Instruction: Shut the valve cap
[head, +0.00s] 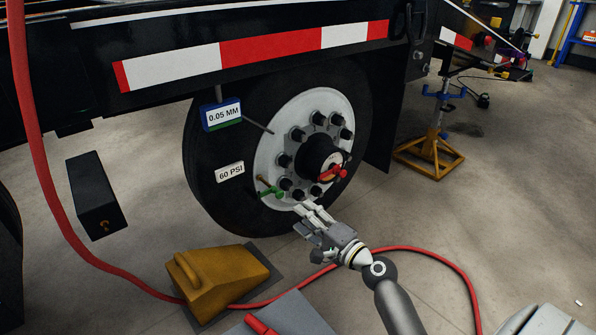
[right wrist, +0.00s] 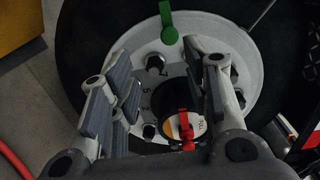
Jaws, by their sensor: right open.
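The wheel (head: 224,122) has a black tire and a white rim with several dark lug nuts. A green lever-like part (head: 270,189), possibly the valve cap, sits at the rim's lower left; it also shows at the top of the right wrist view (right wrist: 168,30). A red handle-like part (head: 333,173) is on the black hub, also seen in the right wrist view (right wrist: 185,131). I cannot tell for certain which is the cap. My right gripper (head: 308,212) is open and empty before the lower rim, below and right of the green part. My left gripper is out of view.
A yellow wheel chock (head: 222,280) stands front left of the tire. A red hose (head: 440,261) runs across the floor behind my right arm. A black box (head: 95,195) is at left, and a yellow jack stand (head: 430,152) at right. Floor at right is mostly clear.

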